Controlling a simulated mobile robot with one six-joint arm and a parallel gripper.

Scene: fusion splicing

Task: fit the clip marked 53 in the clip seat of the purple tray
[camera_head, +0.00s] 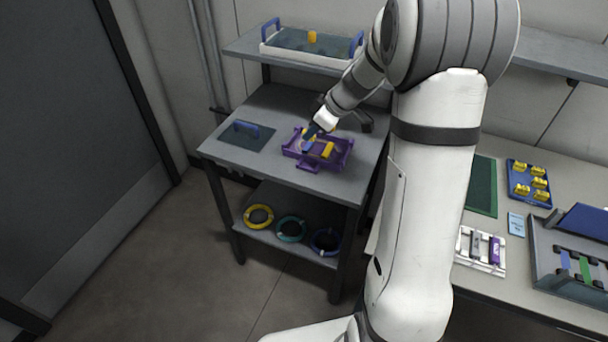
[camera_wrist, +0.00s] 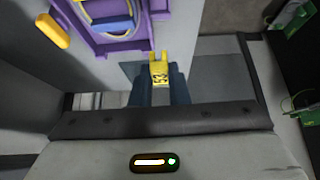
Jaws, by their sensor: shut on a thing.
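My gripper (camera_wrist: 159,82) is shut on a yellow clip (camera_wrist: 159,68), which sticks out past the dark blue fingertips with two prongs. Dark marks show on the clip, but I cannot read a number. The purple tray (camera_wrist: 133,45) is at the top of the wrist view, beyond and left of the clip, with a blue bar and a thin yellow loop in it. In the head view my gripper (camera_head: 309,133) is over the back left part of the purple tray (camera_head: 307,166) on the grey table. I cannot make out the clip seat.
A yellow block (camera_head: 328,150) shows at the tray, right of my gripper. A dark mat (camera_head: 232,142) with a blue handle lies left. A handled tray (camera_head: 285,55) stands on the shelf behind. Coiled rings lie below. A blue tray (camera_head: 517,197) of yellow clips is on the right bench.

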